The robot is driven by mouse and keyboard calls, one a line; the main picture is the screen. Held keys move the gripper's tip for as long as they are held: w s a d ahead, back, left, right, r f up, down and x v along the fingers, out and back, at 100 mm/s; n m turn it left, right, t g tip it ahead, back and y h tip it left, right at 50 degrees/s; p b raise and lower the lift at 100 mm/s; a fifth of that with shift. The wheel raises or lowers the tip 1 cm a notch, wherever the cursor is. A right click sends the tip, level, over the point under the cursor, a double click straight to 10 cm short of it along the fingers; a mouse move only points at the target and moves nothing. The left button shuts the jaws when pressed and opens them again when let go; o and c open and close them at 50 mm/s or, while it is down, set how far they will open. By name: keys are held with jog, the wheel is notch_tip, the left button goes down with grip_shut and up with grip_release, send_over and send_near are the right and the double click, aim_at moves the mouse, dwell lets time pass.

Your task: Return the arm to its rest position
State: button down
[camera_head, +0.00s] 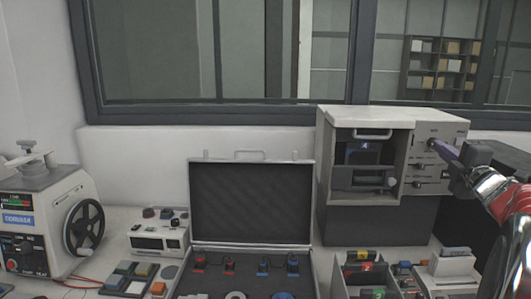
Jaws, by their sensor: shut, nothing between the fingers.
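My arm comes in from the right edge of the head view, with red and silver links. My gripper (438,147) is shut and empty. Its slim purple-grey fingers point left at the upper part of the control panel (424,172) on the mounting press (366,117). The fingertips are at or just in front of a dark knob there; I cannot tell whether they touch it. The dark gripper body hides part of what lies behind it.
An open case (251,203) with a raised foam-lined lid stands in the middle. A machine with a handwheel (84,226) is at the left, beside a small control box (158,233). Trays of small parts (366,272) lie at the front right. A window is behind.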

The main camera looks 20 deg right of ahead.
jog(key=s+d+f+m+g+h, duration=0.5)
jog(key=s+d+f+m+g, duration=0.15)
jog(key=f+m, duration=0.35)
jog(key=s+a+f+m+g, duration=0.4)
jog(key=a+f+m+g, duration=0.1)
jog(key=a+f, duration=0.2)
jog(key=s+a+f+m+g+y, duration=0.1)
jog(key=s+a+f+y, duration=0.15)
jog(key=a, duration=0.65)
jog(key=s+a+f+m+g+y, duration=0.15)
jog(key=a+f, duration=0.25)
jog(key=a, duration=0.5)
jog(key=s+a+f+m+y, duration=0.1)
jog(key=s+a+f+y, duration=0.15)
jog(key=a, duration=0.75)
jog(key=s+a+n+y, duration=0.2)
jog(key=a, duration=0.8)
jog(key=s+a+n+t+y, duration=0.1)
jog(key=s+a+n+y, duration=0.1)
jog(key=a, duration=0.8)
jog(key=shift+s+r, duration=0.25)
jog(key=shift+s, duration=0.4)
